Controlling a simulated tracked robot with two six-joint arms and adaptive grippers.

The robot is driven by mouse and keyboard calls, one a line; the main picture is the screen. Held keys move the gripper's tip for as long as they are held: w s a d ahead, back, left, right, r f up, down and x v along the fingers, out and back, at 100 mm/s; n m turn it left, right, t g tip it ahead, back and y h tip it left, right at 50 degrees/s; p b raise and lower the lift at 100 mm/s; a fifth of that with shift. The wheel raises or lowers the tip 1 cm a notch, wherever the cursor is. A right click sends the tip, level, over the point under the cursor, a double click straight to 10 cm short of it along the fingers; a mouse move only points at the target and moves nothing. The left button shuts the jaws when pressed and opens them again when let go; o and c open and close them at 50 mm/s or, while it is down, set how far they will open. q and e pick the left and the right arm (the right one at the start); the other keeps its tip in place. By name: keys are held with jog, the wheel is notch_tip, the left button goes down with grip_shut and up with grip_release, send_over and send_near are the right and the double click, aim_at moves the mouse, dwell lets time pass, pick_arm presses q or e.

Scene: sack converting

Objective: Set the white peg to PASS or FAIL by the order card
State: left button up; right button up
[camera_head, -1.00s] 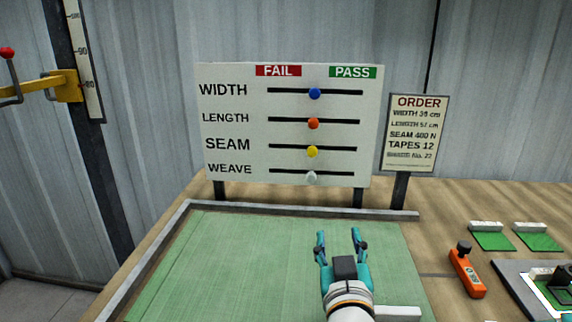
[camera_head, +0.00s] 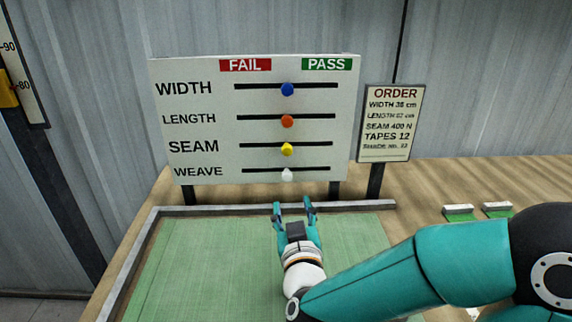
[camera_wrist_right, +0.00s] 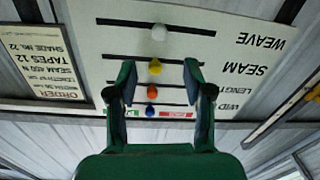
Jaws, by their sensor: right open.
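The white peg (camera_head: 287,175) sits near the middle of the WEAVE slot, the lowest row of the white board (camera_head: 200,130). The board's top edge carries a red FAIL label (camera_head: 245,65) at left and a green PASS label (camera_head: 327,64) at right. The order card (camera_head: 391,122) stands right of the board and includes the line TAPES 12. My right gripper (camera_head: 295,206) is open and empty, below and in front of the white peg, apart from it. In the right wrist view the white peg (camera_wrist_right: 159,33) shows beyond the open fingers (camera_wrist_right: 159,85). My left gripper is not in view.
Blue (camera_head: 287,89), orange (camera_head: 287,121) and yellow (camera_head: 286,149) pegs sit mid-slot above the white one. A green mat (camera_head: 200,260) with a raised grey rim (camera_head: 350,206) lies below the board. Small green pieces (camera_head: 459,214) lie on the wooden bench at right.

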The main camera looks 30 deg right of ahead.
aim_at(287, 178)
pick_arm(q)
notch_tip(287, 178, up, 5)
jog(key=p, duration=0.3)
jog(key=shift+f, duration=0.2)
pick_arm(e)
jog(key=x, duration=1.2)
jog(key=shift+w+d+f, duration=0.15)
jog(key=shift+w, duration=0.2)
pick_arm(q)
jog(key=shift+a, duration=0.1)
pick_arm(e)
grip_shut()
